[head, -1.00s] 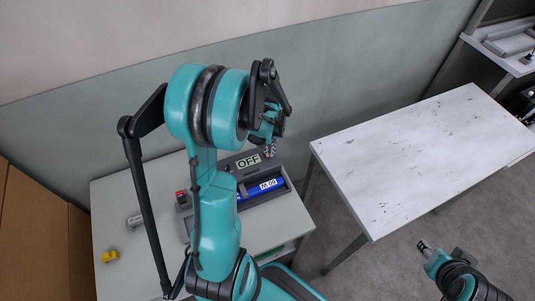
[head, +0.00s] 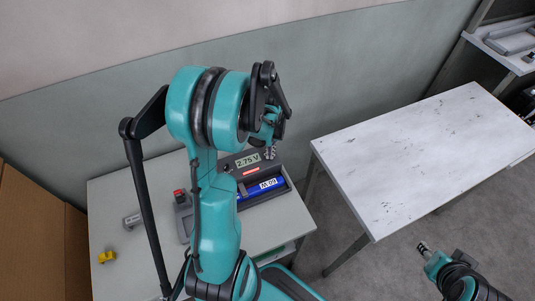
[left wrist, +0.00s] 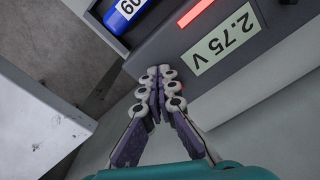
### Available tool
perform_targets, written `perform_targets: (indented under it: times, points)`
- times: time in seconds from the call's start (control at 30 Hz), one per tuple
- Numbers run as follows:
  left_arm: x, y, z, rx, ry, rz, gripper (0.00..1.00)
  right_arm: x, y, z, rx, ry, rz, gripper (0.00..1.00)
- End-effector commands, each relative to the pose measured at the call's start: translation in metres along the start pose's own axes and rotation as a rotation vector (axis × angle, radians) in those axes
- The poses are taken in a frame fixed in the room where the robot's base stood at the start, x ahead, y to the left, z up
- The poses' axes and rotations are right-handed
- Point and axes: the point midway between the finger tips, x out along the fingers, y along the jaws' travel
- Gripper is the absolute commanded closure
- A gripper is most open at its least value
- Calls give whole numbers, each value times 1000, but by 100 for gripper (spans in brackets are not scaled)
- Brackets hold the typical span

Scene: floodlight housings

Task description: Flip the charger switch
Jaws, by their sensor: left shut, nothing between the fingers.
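The dark grey charger (head: 229,167) stands on the left table, partly behind my left arm. Its display (head: 248,160) reads 2.75 V, and a red bar (head: 251,172) glows below it. A blue battery (head: 247,194) with a white label lies in the charger's bay; its end also shows in the left wrist view (left wrist: 125,13). My left gripper (head: 270,153) is at the charger's right end. In the left wrist view its fingertips (left wrist: 165,72) are together, empty, at the housing edge beside the display. I cannot make out the switch. My right gripper (head: 424,247) is low at the right, away from the charger.
A bare white table (head: 420,160) stands to the right. A cardboard box (head: 30,240) is at far left.

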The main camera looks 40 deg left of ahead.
Motion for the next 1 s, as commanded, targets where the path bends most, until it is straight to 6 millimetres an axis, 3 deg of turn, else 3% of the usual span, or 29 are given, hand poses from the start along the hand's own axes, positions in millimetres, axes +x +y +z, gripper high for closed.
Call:
perform_targets:
  times: [0.17, 0.77, 1.0]
  points:
    - [-7, 0, 0, 0, 0, 0, 100, -4, 0, -3, 0, 0, 0, 60]
    - [-68, 0, 0, 0, 0, 0, 100, -41, 0, -30, 0, 0, 0, 60]
    - [-71, 0, 0, 0, 0, 0, 100, -42, 0, -30, 0, 0, 0, 60]
